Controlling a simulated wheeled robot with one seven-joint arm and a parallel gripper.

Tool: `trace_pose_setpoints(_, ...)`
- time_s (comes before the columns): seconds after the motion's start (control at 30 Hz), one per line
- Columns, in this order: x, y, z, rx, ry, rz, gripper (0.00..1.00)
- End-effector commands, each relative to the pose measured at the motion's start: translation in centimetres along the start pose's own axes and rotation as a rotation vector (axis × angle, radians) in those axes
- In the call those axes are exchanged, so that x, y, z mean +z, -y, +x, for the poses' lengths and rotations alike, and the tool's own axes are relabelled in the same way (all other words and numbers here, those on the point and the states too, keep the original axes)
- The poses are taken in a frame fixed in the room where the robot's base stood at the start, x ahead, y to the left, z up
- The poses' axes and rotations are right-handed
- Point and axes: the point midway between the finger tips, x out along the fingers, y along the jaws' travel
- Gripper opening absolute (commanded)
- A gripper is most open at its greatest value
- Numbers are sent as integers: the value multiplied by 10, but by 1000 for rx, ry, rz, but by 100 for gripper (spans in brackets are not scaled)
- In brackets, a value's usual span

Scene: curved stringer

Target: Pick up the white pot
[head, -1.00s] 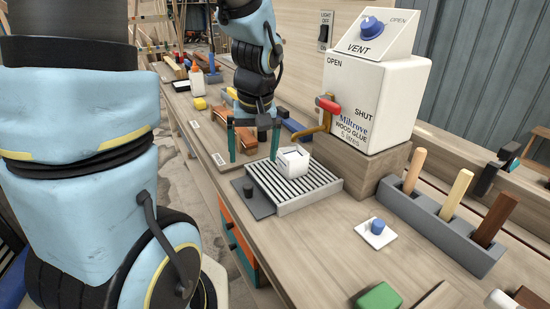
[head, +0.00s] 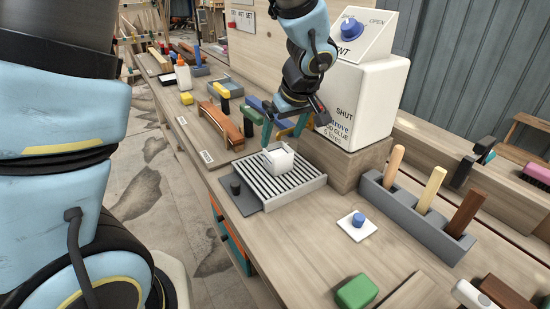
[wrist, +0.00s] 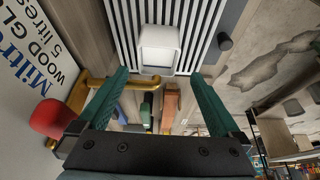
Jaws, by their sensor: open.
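The small white pot (head: 279,160) stands upright on the slatted grey rack (head: 292,185) on the bench. In the wrist view the white pot (wrist: 158,47) lies just beyond the fingertips, roughly centred between them. My gripper (head: 285,135) is open, with its green fingers spread behind and above the pot in the head view. In the wrist view the open gripper (wrist: 157,85) has nothing between its fingers. The glue dispenser's brass tap with red handle (wrist: 55,118) is close beside the left finger there.
The white wood glue dispenser (head: 362,100) stands on a wooden block right of my gripper. A grey holder with wooden handles (head: 415,215), a blue knob on a white plate (head: 358,222) and a green block (head: 356,292) stand nearer. A brown curved piece (head: 222,125) lies to the left.

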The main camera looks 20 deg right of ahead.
Motion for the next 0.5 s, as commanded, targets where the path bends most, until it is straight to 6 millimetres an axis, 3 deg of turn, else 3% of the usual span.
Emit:
trace_pose_setpoints(0.13, 0, 0, 21, -2, 2, 1, 100)
trace_pose_setpoints(0.5, 3, -1, 50, -4, 3, 4, 100)
